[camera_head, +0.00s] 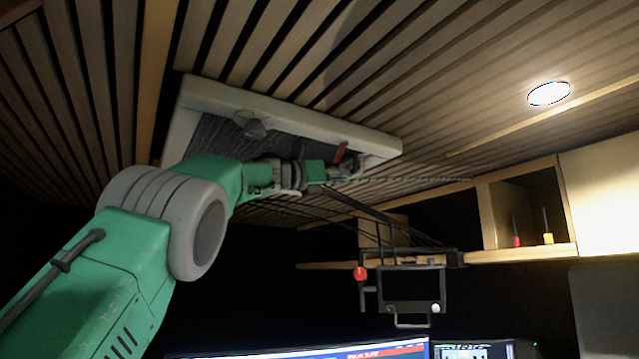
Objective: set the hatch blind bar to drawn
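The roof hatch (205,95) is a pale rectangular frame set in the slatted ceiling, with a dark, textured panel inside. A grey knob-like part (255,128) hangs at the panel's far edge. A small red piece (341,152) shows near the frame's right end; I cannot tell whether it belongs to the blind bar. My green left arm reaches up from the lower left. My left gripper (346,170) is at the hatch's right end, just below the red piece. Its fingers are too small and dark to read, and contact is unclear. My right gripper is out of view.
A black monitor-like device (411,289) hangs from dark arms (372,212) right of and below my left gripper. A wooden shelf (520,252) holds red and yellow tools at right. Lit screens (370,350) stand at the bottom. A round lamp (549,94) is in the ceiling.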

